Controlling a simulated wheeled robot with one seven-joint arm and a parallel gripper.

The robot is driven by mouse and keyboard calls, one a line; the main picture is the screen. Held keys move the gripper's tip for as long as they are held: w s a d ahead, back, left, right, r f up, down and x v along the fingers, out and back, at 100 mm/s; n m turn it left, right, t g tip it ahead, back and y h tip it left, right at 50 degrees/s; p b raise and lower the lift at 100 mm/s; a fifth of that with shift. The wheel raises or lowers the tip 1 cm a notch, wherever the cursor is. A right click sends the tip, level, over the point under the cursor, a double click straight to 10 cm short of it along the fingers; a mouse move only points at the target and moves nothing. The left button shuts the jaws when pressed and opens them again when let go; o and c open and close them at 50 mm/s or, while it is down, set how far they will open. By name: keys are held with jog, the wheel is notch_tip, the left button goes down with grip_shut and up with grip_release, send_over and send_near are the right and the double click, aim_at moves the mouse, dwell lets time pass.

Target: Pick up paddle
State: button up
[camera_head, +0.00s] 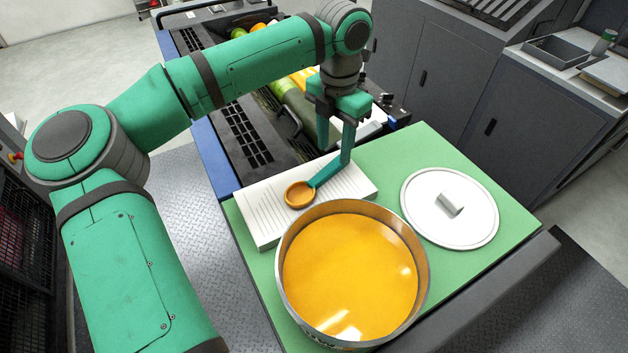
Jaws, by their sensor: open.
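The paddle (299,194) has a round orange-brown head and a teal handle (327,171). Its head is over the white lined block (272,217), and the handle slants up and right toward my gripper. My gripper (336,154) points down with its teal fingers open at the handle's upper end. The fingers and handle have nearly the same colour, so I cannot tell whether they touch.
A large round tin (424,262) of orange ink stands in front on the green tabletop (462,294). A white lid (420,205) with a knob lies at right. A dark machine with rollers (246,128) is behind. Grey cabinets (540,125) stand at back right.

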aim_at(331, 167)
jog(key=shift+s+d+f, duration=0.1)
jog(key=shift+d+f, duration=0.05)
jog(key=shift+f, duration=0.4)
jog(key=f, duration=0.3)
jog(key=shift+s+a+f, duration=0.2)
jog(key=shift+s+a, duration=0.05)
jog(key=shift+a, duration=0.15)
jog(key=shift+w+a+f, duration=0.1)
jog(key=shift+w+f, duration=0.05)
jog(key=shift+f, duration=0.3)
jog(key=shift+w, duration=0.1)
jog(key=shift+c, duration=0.7)
jog(key=shift+a, duration=0.2)
jog(key=c, duration=0.5)
grip_shut()
jog(key=shift+s+d, duration=0.2)
jog(key=shift+d, duration=0.2)
